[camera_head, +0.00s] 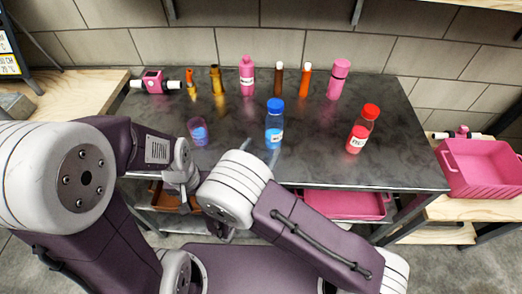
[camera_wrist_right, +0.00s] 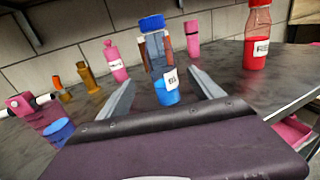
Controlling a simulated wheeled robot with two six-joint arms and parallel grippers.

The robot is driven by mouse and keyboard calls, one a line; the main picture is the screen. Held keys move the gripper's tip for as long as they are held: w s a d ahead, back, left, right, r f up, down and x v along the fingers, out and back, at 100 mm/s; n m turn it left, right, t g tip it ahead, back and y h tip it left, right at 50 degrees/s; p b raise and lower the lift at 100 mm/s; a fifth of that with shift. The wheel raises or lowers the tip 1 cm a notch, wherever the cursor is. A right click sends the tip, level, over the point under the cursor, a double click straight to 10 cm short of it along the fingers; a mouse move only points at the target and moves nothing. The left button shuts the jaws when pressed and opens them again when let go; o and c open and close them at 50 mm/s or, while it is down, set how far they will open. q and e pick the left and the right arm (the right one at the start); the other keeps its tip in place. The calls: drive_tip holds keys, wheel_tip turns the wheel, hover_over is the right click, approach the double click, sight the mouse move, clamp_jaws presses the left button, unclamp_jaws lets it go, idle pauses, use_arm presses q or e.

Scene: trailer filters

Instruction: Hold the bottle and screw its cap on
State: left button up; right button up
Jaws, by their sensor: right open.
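A clear bottle with blue liquid and a white label (camera_head: 274,138) stands upright near the front middle of the dark table. A blue cap (camera_head: 275,105) sits on its top; I cannot tell how tightly. In the right wrist view the bottle (camera_wrist_right: 166,92) and its blue cap (camera_wrist_right: 151,23) appear straight ahead, between the lines of my two fingers. My right gripper (camera_wrist_right: 161,80) is open and empty, just in front of the bottle. My left gripper (camera_head: 181,190) hangs near the table's front edge at the left; its jaws are not clear.
A red-capped bottle with red liquid (camera_head: 361,130) stands to the right, and a purple cup with blue in it (camera_head: 198,131) to the left. Several pink, amber, brown and orange containers line the back, with a pink bottle (camera_head: 247,76) among them. A pink crate (camera_head: 481,180) is at right.

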drive_tip(key=shift+s+r, duration=0.1)
drive_tip(key=shift+s, duration=0.1)
